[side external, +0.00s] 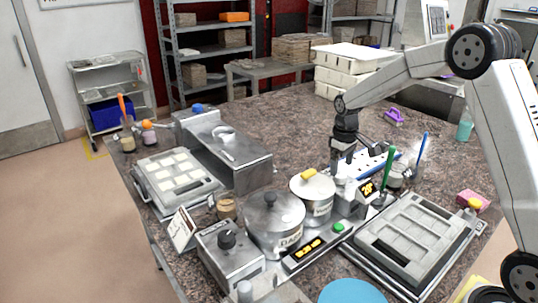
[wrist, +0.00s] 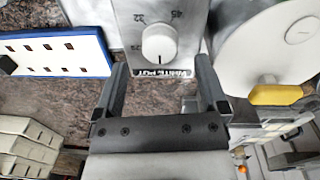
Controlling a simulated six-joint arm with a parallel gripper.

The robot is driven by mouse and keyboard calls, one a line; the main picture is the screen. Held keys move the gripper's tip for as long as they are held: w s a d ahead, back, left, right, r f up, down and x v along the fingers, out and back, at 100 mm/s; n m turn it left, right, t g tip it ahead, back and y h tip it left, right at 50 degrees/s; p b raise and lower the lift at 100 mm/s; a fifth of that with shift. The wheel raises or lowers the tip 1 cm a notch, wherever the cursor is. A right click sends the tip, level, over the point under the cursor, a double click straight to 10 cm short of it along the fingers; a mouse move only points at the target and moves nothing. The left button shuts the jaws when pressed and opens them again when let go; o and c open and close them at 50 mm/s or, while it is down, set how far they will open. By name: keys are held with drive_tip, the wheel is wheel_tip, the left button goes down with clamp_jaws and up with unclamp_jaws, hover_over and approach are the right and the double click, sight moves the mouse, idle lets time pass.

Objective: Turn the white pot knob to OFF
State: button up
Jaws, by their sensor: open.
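The white pot knob (wrist: 158,44) is a round white dial on a grey control box (wrist: 185,15), at the top middle of the wrist view. A short dark mark on the knob points toward the "WHITE POT" label, with numbers on the knob's far side. My gripper (wrist: 164,80) is open, its fingers spread either side of the label in the picture and empty. In the side view my gripper (side external: 342,165) hangs over the box beside the white pot (side external: 318,210); I cannot make out the knob there.
The white pot's yellow lid handle (wrist: 280,95) is close right of my gripper. A dark-chocolate pot (side external: 274,225) stands nearby. A green-handled tool (side external: 388,165) stands right of the box. A blue-edged white strip (wrist: 60,50) lies left. A mould tray (side external: 415,240) lies in front.

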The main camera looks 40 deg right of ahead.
sight(340, 174)
drive_tip(key=shift+a+r, duration=0.1)
drive_tip(key=shift+r, duration=2.05)
drive_tip(key=m, duration=0.4)
drive_tip(key=shift+w, duration=0.15)
drive_tip(key=m, duration=0.3)
drive_tip(key=shift+w+m, duration=0.1)
drive_tip(key=shift+m, duration=0.3)
drive_tip(key=shift+f, duration=0.15)
drive_tip(key=shift+d+f, duration=0.2)
drive_tip(key=shift+f, duration=3.65)
clamp_jaws()
